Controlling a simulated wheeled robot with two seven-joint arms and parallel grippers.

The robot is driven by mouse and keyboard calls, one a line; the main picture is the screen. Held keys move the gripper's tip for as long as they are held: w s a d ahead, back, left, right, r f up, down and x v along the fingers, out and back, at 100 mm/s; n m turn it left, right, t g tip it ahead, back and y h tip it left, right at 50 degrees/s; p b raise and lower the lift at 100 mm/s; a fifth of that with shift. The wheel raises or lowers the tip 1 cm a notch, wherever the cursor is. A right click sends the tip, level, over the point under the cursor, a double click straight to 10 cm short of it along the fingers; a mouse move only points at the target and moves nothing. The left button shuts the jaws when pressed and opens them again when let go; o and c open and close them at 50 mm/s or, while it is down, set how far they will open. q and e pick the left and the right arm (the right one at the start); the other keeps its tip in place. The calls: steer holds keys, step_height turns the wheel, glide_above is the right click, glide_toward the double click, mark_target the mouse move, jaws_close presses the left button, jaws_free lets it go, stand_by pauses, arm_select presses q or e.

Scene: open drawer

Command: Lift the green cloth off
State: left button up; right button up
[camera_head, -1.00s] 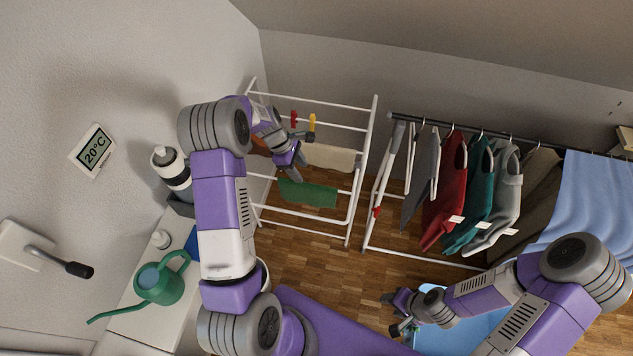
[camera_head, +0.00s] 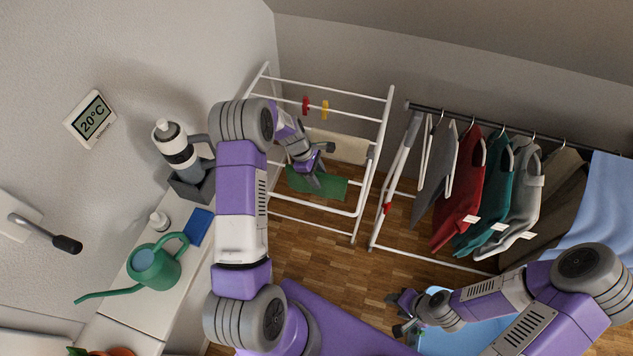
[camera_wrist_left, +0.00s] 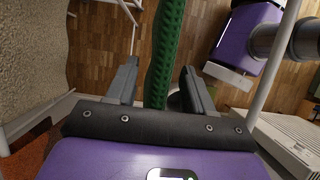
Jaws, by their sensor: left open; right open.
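The green cloth (camera_head: 332,189) hangs over a lower bar of the white drying rack in the head view. In the left wrist view the cloth (camera_wrist_left: 166,45) shows as a narrow textured green strip seen edge-on. My left gripper (camera_head: 320,166) is open at the rack, over the cloth's left part. In the left wrist view the cloth runs between the two fingers of my left gripper (camera_wrist_left: 160,80), with visible space on both sides. The cloth's lower end there is hidden behind the gripper body. My right gripper (camera_head: 397,314) is open and empty at the lower right, away from the rack.
The white drying rack (camera_head: 376,150) has bars around my left gripper, a beige cloth (camera_head: 345,148), and red and yellow pegs (camera_head: 325,110). A clothes rail (camera_head: 500,128) with hanging clothes stands to the right. A counter at left holds a green watering can (camera_head: 155,267).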

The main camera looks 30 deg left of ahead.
arm_select(q)
steer(key=shift+w+d+f, duration=0.1)
steer(key=shift+d+f, duration=0.1)
steer(key=shift+f, duration=0.35)
jaws_close()
steer(key=shift+r, duration=0.1)
step_height(320, 180, up, 18)
steer(key=p, duration=1.3)
